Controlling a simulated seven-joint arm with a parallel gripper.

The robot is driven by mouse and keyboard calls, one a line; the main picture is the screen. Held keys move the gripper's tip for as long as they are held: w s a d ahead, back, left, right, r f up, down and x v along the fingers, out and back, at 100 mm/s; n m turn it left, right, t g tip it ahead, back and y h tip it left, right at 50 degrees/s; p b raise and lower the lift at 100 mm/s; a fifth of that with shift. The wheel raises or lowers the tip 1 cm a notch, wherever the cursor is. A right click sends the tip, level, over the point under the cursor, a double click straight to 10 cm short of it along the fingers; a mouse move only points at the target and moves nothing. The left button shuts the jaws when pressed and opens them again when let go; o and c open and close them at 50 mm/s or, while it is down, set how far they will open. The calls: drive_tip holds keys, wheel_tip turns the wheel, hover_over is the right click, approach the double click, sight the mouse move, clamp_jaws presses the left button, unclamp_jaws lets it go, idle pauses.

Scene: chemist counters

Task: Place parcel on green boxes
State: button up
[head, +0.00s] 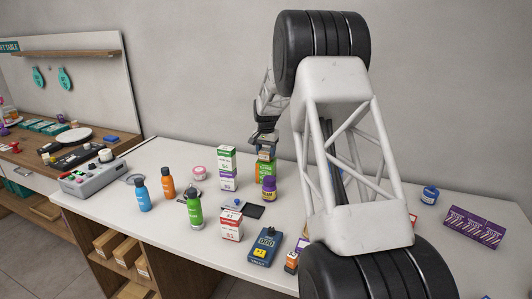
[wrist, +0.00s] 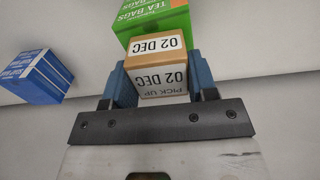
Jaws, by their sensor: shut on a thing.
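The parcel, a small brown box (wrist: 157,73) with white "02 DEC" and "PICK UP" labels, is between the two blue fingers of my gripper (wrist: 156,85) in the wrist view. My gripper is shut on it. A green tea bags box (wrist: 152,20) lies just beyond the parcel in that view. In the head view, my gripper (head: 265,146) points down at the back of the counter, with the parcel (head: 265,154) directly above the green box (head: 265,172). I cannot tell whether parcel and green box touch. Any other green box is hidden or not distinct.
A green-and-white carton (head: 227,168) stands left of the green box, and a purple bottle (head: 269,188) stands in front of it. A blue box (wrist: 35,77) shows at the left of the wrist view. Several bottles stand on the white counter (head: 150,228). My arm hides the counter's middle right.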

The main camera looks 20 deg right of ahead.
sight(266, 150)
drive_tip(key=shift+f, duration=0.35)
drive_tip(key=o, duration=0.9)
drive_tip(key=shift+o, duration=0.2)
drive_tip(key=shift+r, duration=0.2)
wheel_tip(266, 150, up, 12)
idle(0.8)
